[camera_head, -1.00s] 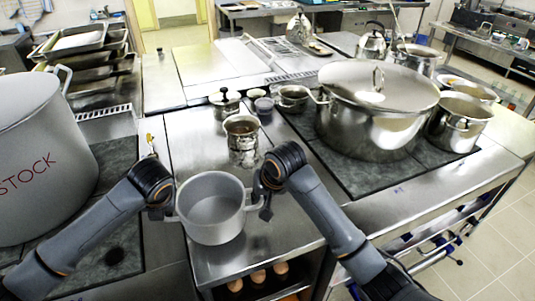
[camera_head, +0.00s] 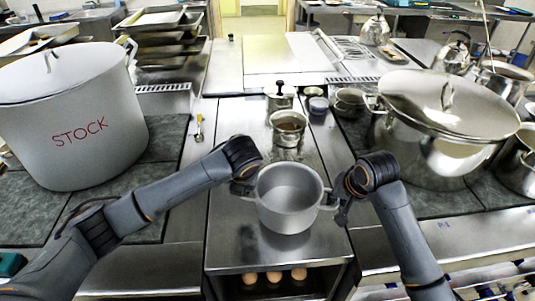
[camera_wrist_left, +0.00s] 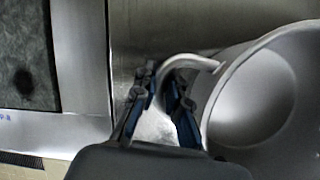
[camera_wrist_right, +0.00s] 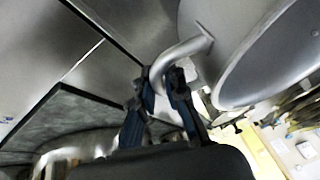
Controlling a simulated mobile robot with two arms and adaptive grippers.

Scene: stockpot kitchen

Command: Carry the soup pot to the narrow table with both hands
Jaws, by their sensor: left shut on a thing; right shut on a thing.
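The soup pot (camera_head: 289,212) is a plain grey, empty, two-handled pot between my two grippers in the head view. My left gripper (camera_head: 245,188) is shut on its left handle; the left wrist view shows the fingers (camera_wrist_left: 160,100) around the curved handle (camera_wrist_left: 185,62) beside the pot (camera_wrist_left: 225,105). My right gripper (camera_head: 342,195) is shut on its right handle; the right wrist view shows the fingers (camera_wrist_right: 158,95) on that handle (camera_wrist_right: 182,52). The pot looks upright, over the steel counter; I cannot tell whether it touches it. I cannot make out the narrow table for certain.
A large stock pot (camera_head: 85,130) stands at left on dark hob plates. A big lidded steel pot (camera_head: 430,150) stands at right. A small pot (camera_head: 287,135) and a lidded pot (camera_head: 280,100) stand behind. Eggs (camera_head: 274,277) sit on a shelf below the counter front.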

